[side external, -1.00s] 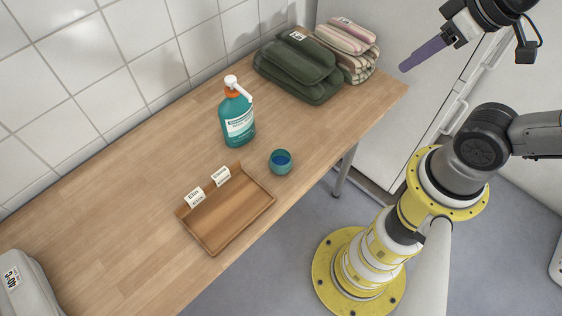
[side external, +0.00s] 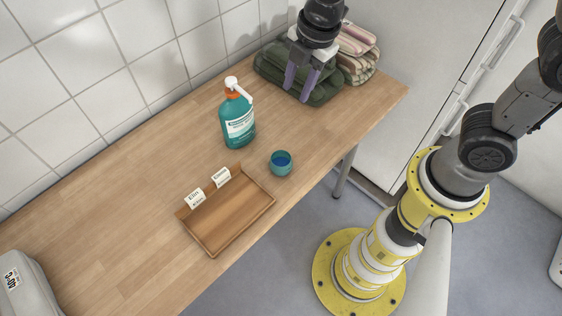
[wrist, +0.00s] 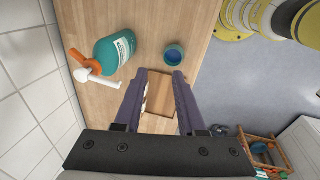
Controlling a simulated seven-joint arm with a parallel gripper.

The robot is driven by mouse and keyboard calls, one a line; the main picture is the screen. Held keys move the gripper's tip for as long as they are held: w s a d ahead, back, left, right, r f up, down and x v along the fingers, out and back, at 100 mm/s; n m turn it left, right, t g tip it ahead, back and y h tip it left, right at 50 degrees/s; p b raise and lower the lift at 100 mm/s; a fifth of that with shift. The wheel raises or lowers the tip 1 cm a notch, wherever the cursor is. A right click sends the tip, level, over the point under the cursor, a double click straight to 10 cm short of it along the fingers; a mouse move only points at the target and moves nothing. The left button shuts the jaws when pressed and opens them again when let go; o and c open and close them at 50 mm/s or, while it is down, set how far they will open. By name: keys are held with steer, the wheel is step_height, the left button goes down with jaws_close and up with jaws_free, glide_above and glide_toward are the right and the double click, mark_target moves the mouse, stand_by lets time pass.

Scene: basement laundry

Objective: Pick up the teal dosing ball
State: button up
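The teal dosing ball (side external: 281,163) is a small round cup with a dark blue inside. In the wrist view the gripper (wrist: 162,78) points down over the counter.
A teal pump bottle (side external: 237,118) stands behind the ball, to its left. A wooden tray (side external: 240,235) with two label cards lies front left. Green towels (side external: 272,62) and striped towels (side external: 362,68) are stacked at the back right. Bare counter (side external: 130,190) lies left.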

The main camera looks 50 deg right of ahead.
steer(key=n+g, duration=0.2)
glide_toward(290, 163)
steer(key=shift+h, duration=0.4)
steer(key=f, duration=1)
steer(key=shift+w+a+f, duration=0.15)
steer(key=shift+a+f, duration=0.15)
steer(key=shift+f, duration=0.1)
jaws_close()
